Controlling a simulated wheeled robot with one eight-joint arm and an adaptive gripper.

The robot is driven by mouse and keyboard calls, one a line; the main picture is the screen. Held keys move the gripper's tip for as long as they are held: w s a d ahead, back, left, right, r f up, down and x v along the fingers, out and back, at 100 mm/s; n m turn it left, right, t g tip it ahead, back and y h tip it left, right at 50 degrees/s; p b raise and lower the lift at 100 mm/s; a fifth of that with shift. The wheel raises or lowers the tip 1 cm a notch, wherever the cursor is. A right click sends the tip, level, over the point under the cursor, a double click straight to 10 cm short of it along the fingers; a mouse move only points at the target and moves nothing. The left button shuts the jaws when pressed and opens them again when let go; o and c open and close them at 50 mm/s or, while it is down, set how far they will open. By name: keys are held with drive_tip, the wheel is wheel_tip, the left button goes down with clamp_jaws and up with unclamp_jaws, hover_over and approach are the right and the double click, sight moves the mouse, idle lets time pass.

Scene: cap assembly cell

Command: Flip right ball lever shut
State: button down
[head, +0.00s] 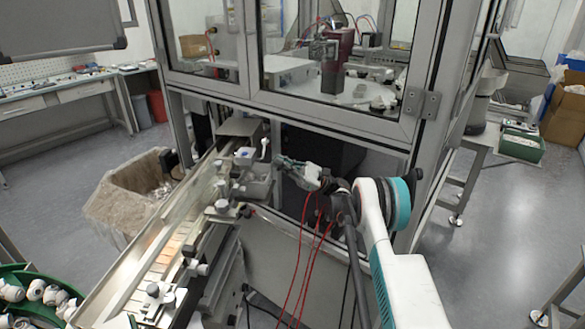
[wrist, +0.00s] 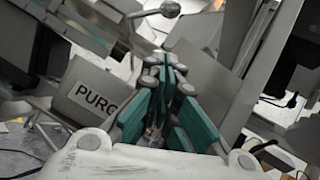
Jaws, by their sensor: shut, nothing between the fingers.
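A ball lever shows in the wrist view as a grey ball (wrist: 170,9) on a thin rod at the top edge, beyond my fingertips and apart from them. My gripper (wrist: 167,62) is shut and empty, its teal-sided fingers together in the middle of the wrist view. In the head view my gripper (head: 283,161) is just right of the feed-rail mechanism (head: 257,183). A small pale upright part (head: 264,148) stands left of my fingertips; I cannot tell whether it is the same lever. The lever's pivot is not clear.
A box labelled "PURG" (wrist: 97,98) is left of my fingers. The long feed rail (head: 165,245) runs to the lower left, with several clamps and knobs along it. The glazed machine cabinet (head: 330,60) stands behind my arm. Red hoses (head: 304,255) hang below my wrist.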

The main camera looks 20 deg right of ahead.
drive_tip(key=shift+s+a+r+b, duration=0.1)
drive_tip(key=shift+a+r+b, duration=0.1)
drive_tip(key=shift+a+r, duration=0.4)
drive_tip(key=shift+s+a+r+b, duration=0.15)
drive_tip(key=shift+a+r, duration=0.2)
drive_tip(key=shift+r, duration=0.6)
drive_tip(key=shift+a+r+b, duration=0.2)
drive_tip(key=shift+a+r, duration=0.25)
drive_tip(key=shift+r, duration=0.3)
